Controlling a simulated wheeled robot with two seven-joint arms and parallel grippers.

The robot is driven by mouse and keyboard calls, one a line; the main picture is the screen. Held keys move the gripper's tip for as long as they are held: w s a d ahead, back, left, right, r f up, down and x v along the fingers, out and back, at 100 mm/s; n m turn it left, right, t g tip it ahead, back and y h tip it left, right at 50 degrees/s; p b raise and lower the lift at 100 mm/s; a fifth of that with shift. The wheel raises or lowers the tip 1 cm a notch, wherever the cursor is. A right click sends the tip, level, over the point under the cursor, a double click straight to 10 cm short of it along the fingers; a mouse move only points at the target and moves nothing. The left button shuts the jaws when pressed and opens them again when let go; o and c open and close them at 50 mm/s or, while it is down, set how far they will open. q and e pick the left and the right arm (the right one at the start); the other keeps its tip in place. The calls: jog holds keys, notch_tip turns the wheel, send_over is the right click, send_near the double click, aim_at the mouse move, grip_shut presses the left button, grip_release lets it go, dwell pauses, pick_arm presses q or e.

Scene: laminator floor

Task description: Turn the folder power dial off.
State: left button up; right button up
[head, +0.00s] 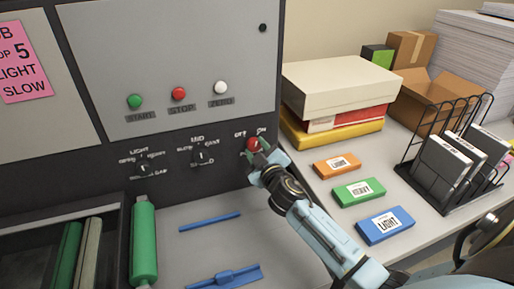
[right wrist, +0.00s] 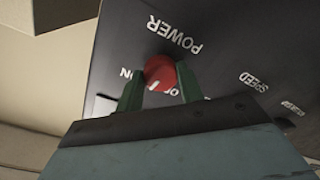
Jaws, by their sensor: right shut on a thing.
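The red power dial (head: 253,143) sits on the dark lower strip of the machine's panel, at its right end, with OFF and ON lettering above it. It also shows in the right wrist view (right wrist: 160,72), with POWER and ON printed beside it; another label is partly hidden. A white pointer line on the dial faces the lower left there, between ON and the partly hidden label. My right gripper (head: 258,153) is at the dial, its green fingers on either side of the knob and shut on it. My left gripper is not in view.
Two black dials (head: 201,155) (head: 144,168) are left of the power dial. Green, red and white buttons (head: 178,94) are above. Orange, green and blue boxes (head: 385,225) lie right of my arm, near a wire rack (head: 408,168). Stacked boxes (head: 340,82) stand right of the panel.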

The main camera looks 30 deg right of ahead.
jog(key=n+p, duration=0.1)
jog(key=n, duration=0.5)
jog(key=shift+r, duration=0.1)
jog(key=n+p, duration=0.1)
jog(key=n, duration=0.4)
jog(key=shift+n, duration=0.3)
dwell(0.3)
jog(key=o, duration=1)
jog(key=b+v, duration=0.1)
jog(key=v, duration=1.2)
jog(key=shift+s+a+r, duration=0.1)
jog(key=shift+s+a, duration=0.1)
